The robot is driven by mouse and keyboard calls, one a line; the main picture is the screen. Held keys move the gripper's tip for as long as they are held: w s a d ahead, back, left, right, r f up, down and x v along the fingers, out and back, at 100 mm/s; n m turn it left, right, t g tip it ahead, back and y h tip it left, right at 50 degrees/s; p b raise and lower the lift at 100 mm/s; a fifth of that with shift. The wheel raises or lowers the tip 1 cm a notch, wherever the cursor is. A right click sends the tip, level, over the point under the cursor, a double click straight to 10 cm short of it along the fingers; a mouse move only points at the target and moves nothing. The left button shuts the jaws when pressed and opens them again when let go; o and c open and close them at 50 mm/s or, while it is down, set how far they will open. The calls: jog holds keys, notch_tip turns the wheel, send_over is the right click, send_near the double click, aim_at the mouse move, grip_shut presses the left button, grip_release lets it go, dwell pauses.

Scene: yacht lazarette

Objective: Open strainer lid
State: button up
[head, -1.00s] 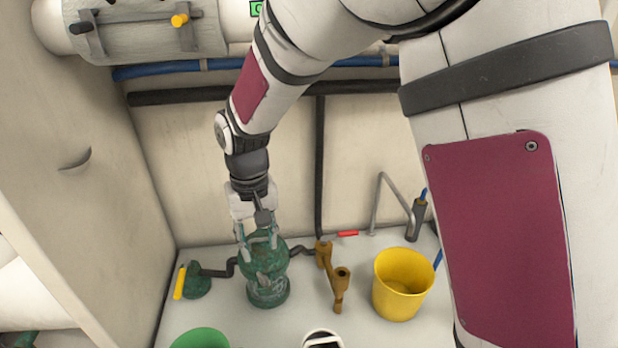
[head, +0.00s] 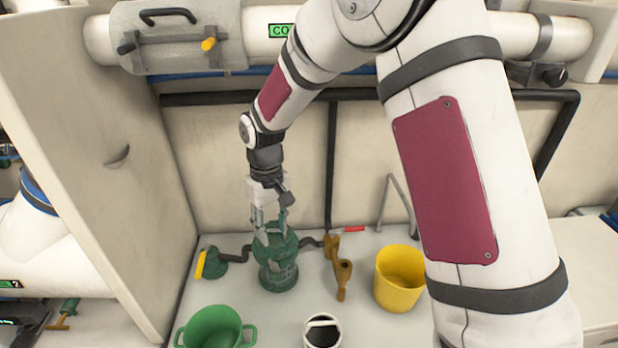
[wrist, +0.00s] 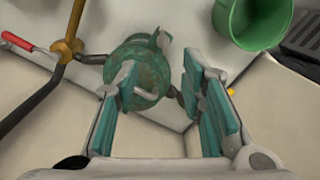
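The strainer (head: 278,270) is a dark green, weathered round body standing upright on the pale floor. It also shows in the wrist view (wrist: 142,66), beyond my fingers, with a lug on its top edge. My gripper (head: 270,232) points down at the strainer's top in the head view. Whether either touches is unclear. My fingers partly hide the lid in the head view.
A yellow bucket (head: 400,280), a green bucket (head: 214,328) and a white-rimmed dark container (head: 322,332) stand nearby. A brass valve fitting (head: 340,268) and a red handle (head: 348,229) are to the strainer's right. A cabinet wall (head: 100,160) rises at left.

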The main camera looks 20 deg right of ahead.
jog(key=f, duration=1)
jog(key=shift+s+a+f, duration=0.25)
jog(key=shift+s+f, duration=0.1)
jog(key=shift+s, duration=0.05)
jog(key=shift+s+f+p, duration=0.15)
jog(key=shift+f+p, duration=0.1)
jog(key=shift+p, duration=0.15)
jog(key=shift+s+f+t, duration=0.1)
jog(key=shift+t, duration=0.3)
jog(key=shift+a+m+p, duration=0.1)
jog(key=shift+m+p, duration=0.25)
jog(key=shift+m, duration=0.35)
notch_tip(320, 180, up, 14)
jog(key=b, duration=0.2)
notch_tip(320, 180, up, 15)
jog(key=m+t+p, duration=0.1)
jog(key=t+p, duration=0.1)
send_over(274, 264)
jog(key=s+d, duration=0.8)
jog(key=s, duration=0.1)
jog(key=shift+w+a, duration=0.15)
jog(key=shift+a, duration=0.05)
